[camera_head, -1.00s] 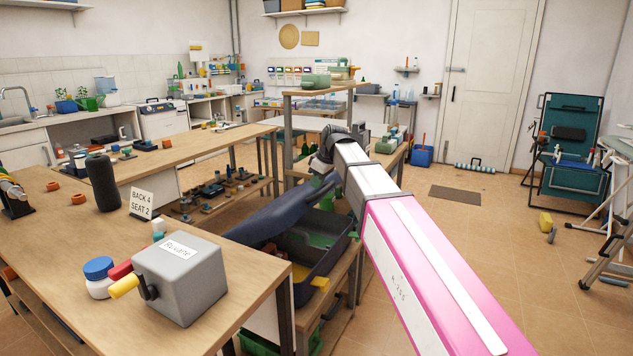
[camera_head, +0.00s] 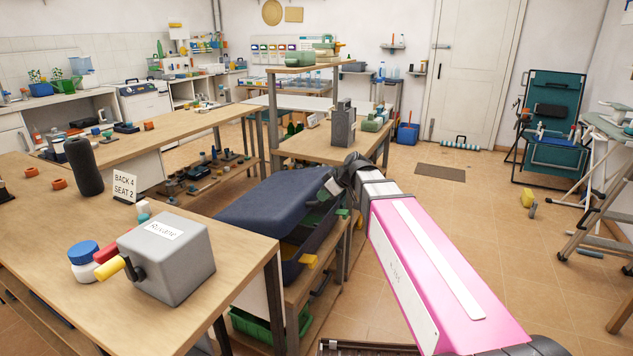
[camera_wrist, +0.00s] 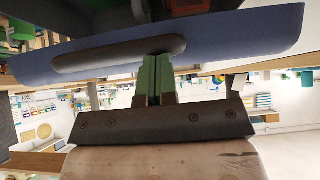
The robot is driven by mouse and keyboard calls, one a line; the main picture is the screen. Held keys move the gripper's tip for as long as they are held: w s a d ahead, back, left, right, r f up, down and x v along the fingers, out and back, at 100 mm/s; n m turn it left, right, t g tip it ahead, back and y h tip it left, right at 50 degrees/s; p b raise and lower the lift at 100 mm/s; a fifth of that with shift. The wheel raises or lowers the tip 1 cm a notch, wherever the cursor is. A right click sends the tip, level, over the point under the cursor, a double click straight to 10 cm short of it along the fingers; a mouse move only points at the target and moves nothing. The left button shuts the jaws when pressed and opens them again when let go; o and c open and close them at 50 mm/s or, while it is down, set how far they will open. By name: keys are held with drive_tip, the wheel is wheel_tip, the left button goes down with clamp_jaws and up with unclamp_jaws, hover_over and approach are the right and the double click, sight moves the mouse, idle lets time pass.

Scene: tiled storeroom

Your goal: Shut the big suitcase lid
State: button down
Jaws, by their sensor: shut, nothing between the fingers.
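The big suitcase is dark blue and sits on a low shelf just beyond the near workbench. In the head view its lid (camera_head: 270,200) slants over the body (camera_head: 318,243), with a gap along the right side where some contents show. My gripper (camera_head: 326,192) is at the lid's raised right edge, partly hidden by the lid and my wrist. In the wrist view my gripper (camera_wrist: 158,62) has its green fingers together, with nothing between them. The tips are at the dark handle (camera_wrist: 120,58) on the blue suitcase edge and seem to touch it.
The near workbench (camera_head: 60,290) holds a grey crank box (camera_head: 170,262) and a sign (camera_head: 124,186), left of the suitcase. A green crate (camera_head: 262,325) is below. A table with a grey block (camera_head: 343,125) stands behind. Tiled floor at right is mostly free.

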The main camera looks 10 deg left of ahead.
wheel_tip(320, 180, down, 11)
drive_tip(key=s+d+y, duration=0.1)
drive_tip(key=d, duration=0.1)
drive_tip(key=shift+d+t+y, duration=0.4)
drive_tip(key=shift+r, duration=0.2)
